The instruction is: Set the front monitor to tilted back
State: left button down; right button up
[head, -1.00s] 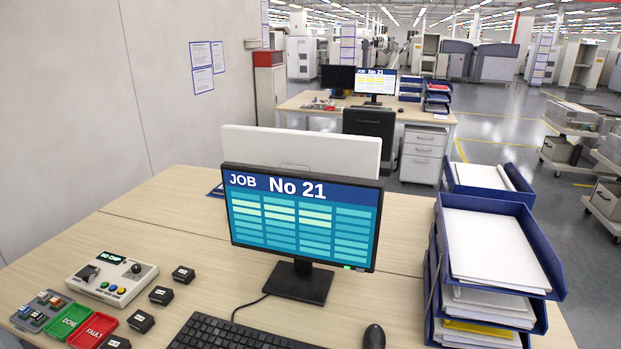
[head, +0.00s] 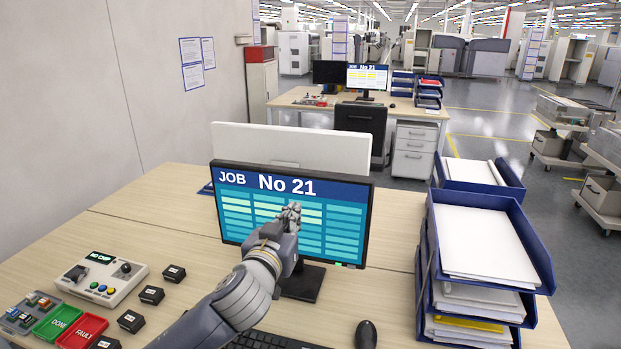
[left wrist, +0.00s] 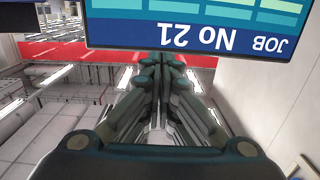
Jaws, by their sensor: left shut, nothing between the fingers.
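The front monitor (head: 236,226) stands on the near desk on a black stand and shows "JOB No 21" over a blue and teal table. Its screen looks close to upright. My left gripper (head: 291,212) is shut and empty in front of the middle of the screen; I cannot tell whether it touches. In the left wrist view the shut fingers of the left gripper (left wrist: 160,65) point toward the monitor (left wrist: 190,35), which appears upside down there. My left forearm hides part of the stand, desk and keyboard. My right gripper is not in view.
Stacked blue paper trays (head: 490,240) stand right of the monitor. A mouse (head: 366,334) and keyboard (head: 262,341) lie in front. A chip tester (head: 102,275), small black boxes, and green and red trays lie left. A white panel (head: 340,146) rises behind the monitor.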

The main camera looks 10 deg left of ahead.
pick_arm(q)
jog(key=w+r+p, duration=0.2)
jog(key=w+p, duration=0.2)
jog(key=w, duration=1)
jog(key=shift+w+d+r+t, duration=0.15)
jog(key=shift+w+d+t, duration=0.15)
